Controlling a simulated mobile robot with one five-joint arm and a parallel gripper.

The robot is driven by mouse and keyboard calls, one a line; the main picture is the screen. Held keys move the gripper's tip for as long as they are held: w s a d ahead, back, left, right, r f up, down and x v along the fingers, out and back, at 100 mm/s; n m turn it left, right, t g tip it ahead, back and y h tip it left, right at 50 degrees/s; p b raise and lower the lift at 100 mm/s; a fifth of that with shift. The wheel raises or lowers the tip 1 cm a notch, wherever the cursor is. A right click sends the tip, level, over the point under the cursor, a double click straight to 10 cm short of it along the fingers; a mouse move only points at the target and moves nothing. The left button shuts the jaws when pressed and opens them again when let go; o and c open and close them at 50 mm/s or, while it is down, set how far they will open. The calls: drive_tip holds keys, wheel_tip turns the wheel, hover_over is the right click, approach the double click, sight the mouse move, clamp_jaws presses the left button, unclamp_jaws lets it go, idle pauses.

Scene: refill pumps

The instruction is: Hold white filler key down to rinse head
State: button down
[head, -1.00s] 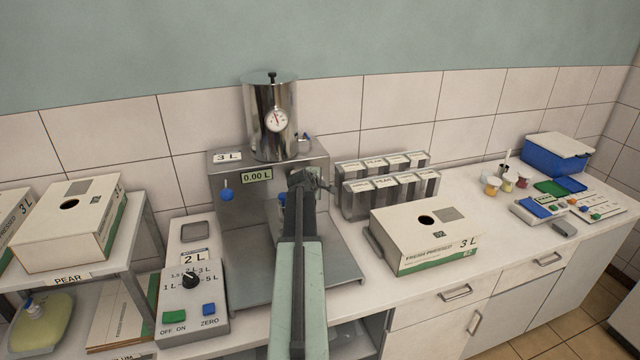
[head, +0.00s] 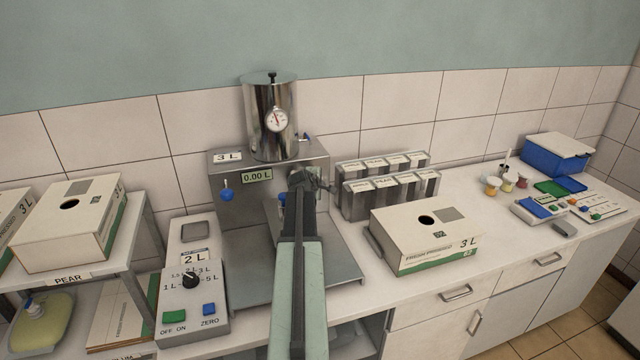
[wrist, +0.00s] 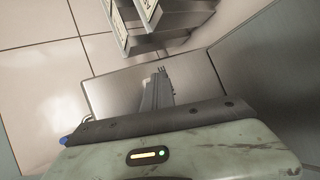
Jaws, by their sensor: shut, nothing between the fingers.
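The steel filler (head: 230,245) stands against the tiled wall, with a round tank (head: 262,105) and gauge on top. Its display (head: 257,177) reads 0.00 L. My gripper (head: 324,184) is in front of the right part of the filler's upright panel, its fingers shut and empty, pointing to the right. In the wrist view the closed fingers (wrist: 162,73) show against a grey metal surface. I cannot tell whether they touch it. I cannot make out a white key in either view; my gripper and arm cover part of the panel. A blue part shows just left of my gripper.
A control box (head: 194,285) with a dial and green and blue buttons stands left of the filler. Steel bins (head: 390,190) stand close to the right of my gripper. A carton (head: 425,238) sits on the counter further right.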

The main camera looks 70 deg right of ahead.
idle(0.3)
drive_tip(key=shift+s+a, duration=0.55)
drive_tip(key=shift+a, duration=0.15)
drive_tip(key=s+a, duration=0.1)
drive_tip(key=a, duration=0.1)
drive_tip(key=s+a, duration=0.1)
drive_tip(key=s, duration=0.1)
drive_tip(key=shift+a, duration=0.4)
